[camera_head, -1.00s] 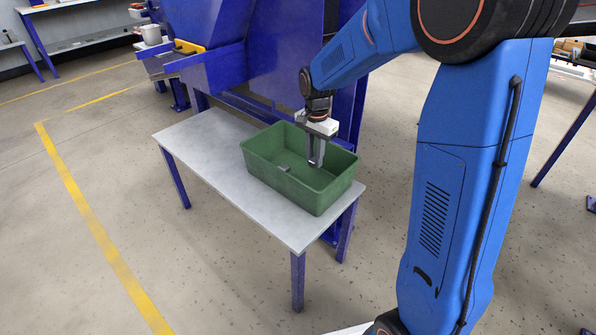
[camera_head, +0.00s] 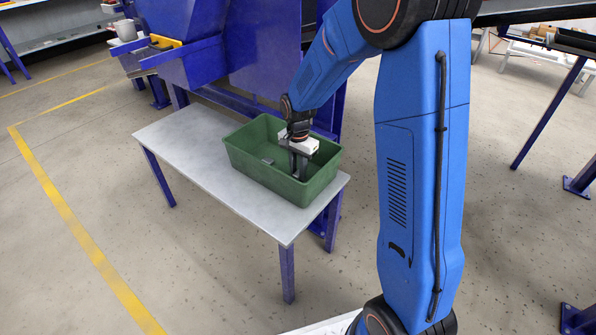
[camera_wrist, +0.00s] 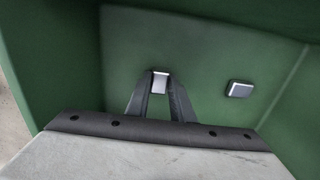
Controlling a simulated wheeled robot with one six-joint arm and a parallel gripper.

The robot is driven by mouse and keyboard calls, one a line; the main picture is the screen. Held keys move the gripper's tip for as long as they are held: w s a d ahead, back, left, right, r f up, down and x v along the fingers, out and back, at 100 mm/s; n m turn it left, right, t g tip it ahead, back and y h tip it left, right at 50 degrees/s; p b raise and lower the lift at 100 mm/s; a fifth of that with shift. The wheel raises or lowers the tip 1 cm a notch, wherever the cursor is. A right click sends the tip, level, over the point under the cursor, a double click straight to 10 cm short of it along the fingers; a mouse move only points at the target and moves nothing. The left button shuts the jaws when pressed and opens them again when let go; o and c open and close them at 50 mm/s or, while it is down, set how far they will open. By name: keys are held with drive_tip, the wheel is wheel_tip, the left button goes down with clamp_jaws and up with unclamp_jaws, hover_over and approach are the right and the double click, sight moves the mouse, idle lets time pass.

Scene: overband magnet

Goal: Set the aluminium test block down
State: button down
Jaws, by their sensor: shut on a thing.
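My gripper (camera_head: 299,175) reaches down into a green crate (camera_head: 237,158). In the wrist view my gripper (camera_wrist: 160,85) is shut on a small silvery block (camera_wrist: 160,80), held at the fingertips; I take it for the aluminium test block. How close the block is to the crate floor (camera_wrist: 205,65) I cannot tell. Another small grey block (camera_wrist: 240,89) lies on the crate floor to the right of my fingers. This second block also shows in the head view (camera_head: 268,161), left of my gripper. In the head view the held block is hidden.
The crate stands on a light grey table (camera_head: 183,136) with blue legs, whose left part is bare. Blue machine panels (camera_head: 262,50) stand right behind the table. A yellow line (camera_head: 70,220) runs along the open floor at the left.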

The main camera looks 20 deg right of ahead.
drive_tip(key=c, duration=1.5)
unclamp_jaws()
drive_tip(key=shift+f, duration=0.15)
drive_tip(key=shift+c, duration=0.2)
wheel_tip(320, 180, up, 12)
drive_tip(key=s+d+r+n+t, duration=0.1)
drive_tip(key=s+d+r+n, duration=0.15)
drive_tip(key=s+r, duration=0.4)
drive_tip(key=s+d+r+n+t, duration=0.1)
drive_tip(key=s+d+r+n, duration=0.2)
drive_tip(key=s, duration=0.6)
drive_tip(key=s+d+n+t, duration=0.1)
drive_tip(key=s+n, duration=0.4)
drive_tip(key=s, duration=1.3)
drive_tip(key=shift+d+r+t, duration=0.25)
drive_tip(key=shift+r+t, duration=0.05)
drive_tip(key=shift+t, duration=0.6)
drive_tip(key=shift+s, duration=0.1)
